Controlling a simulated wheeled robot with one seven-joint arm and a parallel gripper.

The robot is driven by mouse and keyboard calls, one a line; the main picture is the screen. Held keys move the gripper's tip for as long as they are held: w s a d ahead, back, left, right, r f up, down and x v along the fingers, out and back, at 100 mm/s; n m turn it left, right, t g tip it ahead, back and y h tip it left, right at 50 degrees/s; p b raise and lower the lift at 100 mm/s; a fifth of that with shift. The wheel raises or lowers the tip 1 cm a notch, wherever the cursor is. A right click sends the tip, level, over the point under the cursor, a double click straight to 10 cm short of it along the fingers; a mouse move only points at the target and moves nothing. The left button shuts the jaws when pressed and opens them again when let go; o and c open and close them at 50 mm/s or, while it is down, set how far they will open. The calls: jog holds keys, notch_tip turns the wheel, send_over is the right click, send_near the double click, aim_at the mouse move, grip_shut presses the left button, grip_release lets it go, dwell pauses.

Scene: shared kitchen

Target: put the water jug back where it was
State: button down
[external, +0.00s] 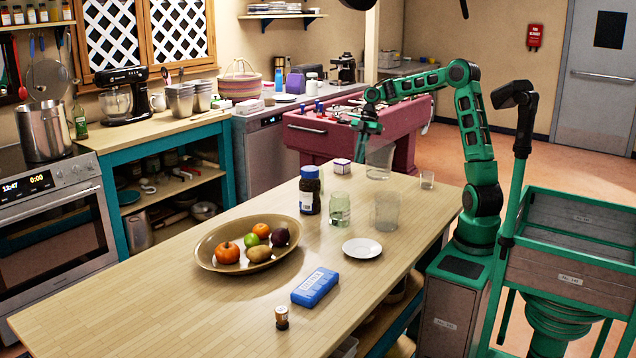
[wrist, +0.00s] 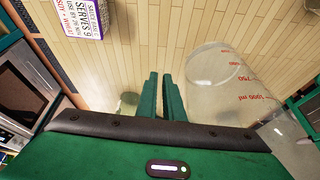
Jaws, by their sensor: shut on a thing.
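A clear jug with red millilitre marks (wrist: 235,90) is beside my gripper in the wrist view. In the external view it is the clear vessel (external: 379,163) just below my gripper (external: 366,129), at the far end of the wooden island (external: 190,300). My gripper's fingers (wrist: 161,97) are close together, shut at the jug's side. The exact spot they grip is hidden. The jug looks about upright; I cannot tell whether its base touches the wood. A second clear jug-like vessel (external: 386,212) stands on the island nearer the camera.
A white plate (external: 362,248), blue case (external: 315,287) and fruit bowl (external: 205,255) lie nearer. The island's near left is clear.

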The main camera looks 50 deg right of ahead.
jog(key=shift+w+d+f, duration=0.1)
jog(key=shift+d+f, duration=0.1)
jog(key=shift+f, duration=0.6)
jog(key=shift+w+d+f, duration=0.1)
jog(key=shift+d+f, duration=0.05)
jog(key=shift+f, duration=0.6)
jog(key=shift+w+d+f, duration=0.1)
jog(key=shift+d+f, duration=0.1)
jog(key=shift+f, duration=0.6)
jog(key=shift+s, duration=0.1)
jog(key=c, duration=1.9)
grip_release()
jog(key=v, duration=1.2)
